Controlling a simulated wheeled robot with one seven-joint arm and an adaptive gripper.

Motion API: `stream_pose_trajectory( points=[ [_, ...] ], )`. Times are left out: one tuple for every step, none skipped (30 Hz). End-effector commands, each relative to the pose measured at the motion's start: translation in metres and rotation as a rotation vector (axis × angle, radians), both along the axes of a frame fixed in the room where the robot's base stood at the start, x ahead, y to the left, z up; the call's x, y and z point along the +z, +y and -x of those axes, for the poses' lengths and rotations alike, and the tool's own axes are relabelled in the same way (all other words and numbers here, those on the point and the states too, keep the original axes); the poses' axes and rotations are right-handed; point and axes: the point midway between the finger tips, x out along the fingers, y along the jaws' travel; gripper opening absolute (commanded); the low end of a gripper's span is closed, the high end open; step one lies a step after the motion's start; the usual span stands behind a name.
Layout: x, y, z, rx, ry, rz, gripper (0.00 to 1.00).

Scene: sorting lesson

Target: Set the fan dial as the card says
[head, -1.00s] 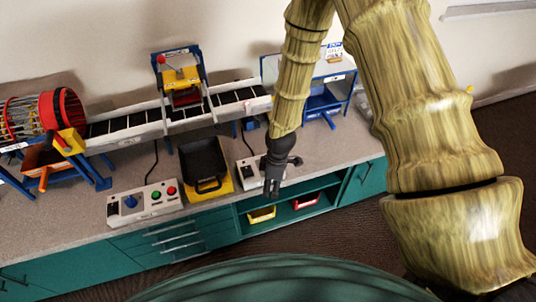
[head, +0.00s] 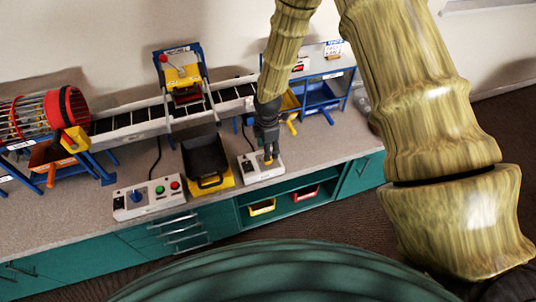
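My gripper (head: 268,155) points down over a small white control box (head: 250,176) on the bench. A small yellow spot shows at its fingertips. The gripper hides part of the box, and I cannot tell whether it touches anything or how far apart its fingers are. A white control box (head: 121,207) at left carries a blue dial (head: 135,196), a green button and a red button. I cannot tell which box has the fan dial. A small white card with blue print (head: 334,48) stands at the back right; its text is too small to read.
A black bin on a yellow base (head: 205,160) stands between the boxes. A conveyor (head: 128,128) with a blue and yellow frame (head: 181,72) runs behind, and a red-rimmed drum (head: 68,108) is at left.

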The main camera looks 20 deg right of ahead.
Motion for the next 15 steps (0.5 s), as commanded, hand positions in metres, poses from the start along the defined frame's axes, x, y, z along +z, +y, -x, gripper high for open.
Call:
stream_pose_trajectory(
  points=[
    [-0.005, 0.000, 0.000, 0.000, 0.002, 0.001, 0.54],
    [-0.008, 0.000, 0.000, 0.000, 0.002, 0.001, 0.54],
    [-0.013, 0.000, 0.001, 0.000, 0.003, 0.001, 0.54],
    [-0.016, 0.000, 0.001, 0.000, 0.003, 0.001, 0.54],
    [-0.019, 0.000, 0.001, 0.000, 0.002, 0.001, 0.54],
    [-0.023, 0.000, 0.001, 0.000, 0.002, 0.001, 0.54],
    [-0.027, 0.000, 0.001, 0.001, 0.002, 0.001, 0.54],
    [-0.030, 0.000, 0.000, 0.000, 0.002, 0.001, 0.54],
    [-0.033, 0.000, 0.000, 0.000, 0.002, 0.001, 0.54],
    [-0.036, 0.000, 0.000, 0.000, 0.002, 0.001, 0.54],
    [-0.038, 0.000, 0.001, 0.000, 0.002, 0.000, 0.54],
    [-0.041, 0.000, 0.001, -0.001, 0.002, 0.000, 0.54],
    [-0.043, 0.000, 0.000, -0.001, 0.001, 0.000, 0.54],
    [-0.045, 0.000, 0.000, -0.001, 0.000, 0.000, 0.54],
    [-0.047, 0.000, 0.000, -0.001, 0.000, 0.000, 0.54]
  ],
)
